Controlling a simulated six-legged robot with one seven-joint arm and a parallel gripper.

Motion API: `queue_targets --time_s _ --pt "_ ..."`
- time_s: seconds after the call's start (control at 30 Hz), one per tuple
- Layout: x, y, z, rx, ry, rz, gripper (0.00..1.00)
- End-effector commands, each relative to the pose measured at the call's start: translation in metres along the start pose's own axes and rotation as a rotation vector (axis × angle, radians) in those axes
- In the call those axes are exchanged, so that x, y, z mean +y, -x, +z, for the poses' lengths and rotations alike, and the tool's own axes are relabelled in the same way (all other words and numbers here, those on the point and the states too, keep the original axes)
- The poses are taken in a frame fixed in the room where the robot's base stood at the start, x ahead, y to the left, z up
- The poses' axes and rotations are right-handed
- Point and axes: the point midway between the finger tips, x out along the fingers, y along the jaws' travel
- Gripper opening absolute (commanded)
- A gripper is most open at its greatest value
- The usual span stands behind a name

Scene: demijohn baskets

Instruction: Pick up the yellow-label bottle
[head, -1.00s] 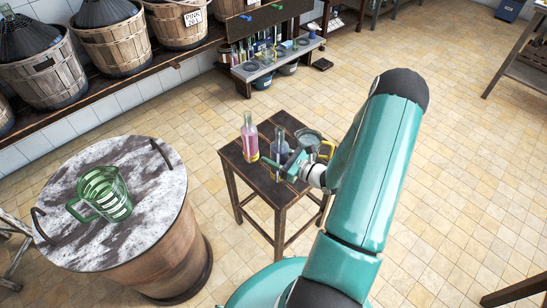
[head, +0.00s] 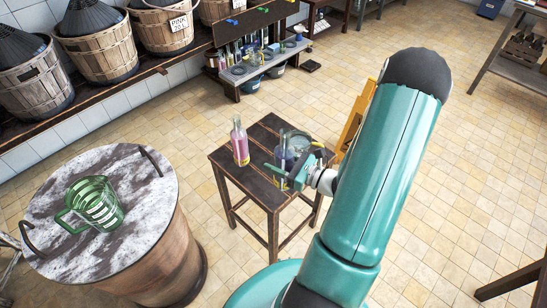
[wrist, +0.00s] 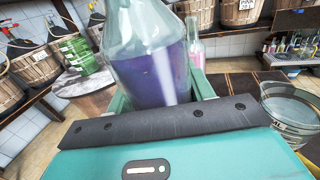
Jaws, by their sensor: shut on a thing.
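My gripper (head: 289,172) is shut on a clear glass bottle of purple liquid (head: 284,153) at the wooden stool. In the wrist view the purple bottle (wrist: 150,65) stands between the jaws, leaning slightly. No label shows on its visible side there; its lower part is hidden by the gripper. Whether its base touches the stool top is hard to tell. A pink bottle (head: 239,141) with a yellowish patch low on its side stands upright on the stool, left of my gripper and apart from it. It also shows in the wrist view (wrist: 195,57), behind the held bottle.
The dark slatted stool (head: 228,165) also carries a clear glass vessel (wrist: 288,108), close right of the gripper. A green striped jug (head: 97,203) stands on a marble-topped barrel (head: 150,190) at left. Basketed demijohns line the wall shelf. An orange frame (head: 358,118) stands behind my arm.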

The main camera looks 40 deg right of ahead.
Motion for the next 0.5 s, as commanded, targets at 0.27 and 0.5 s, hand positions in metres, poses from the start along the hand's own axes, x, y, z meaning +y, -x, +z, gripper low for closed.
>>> queue_targets --time_s 0.27,0.5 --pt "0.011 0.022 0.012 -0.002 0.002 -0.001 0.07" --pt "0.018 0.036 0.019 -0.001 0.002 -0.001 0.07"
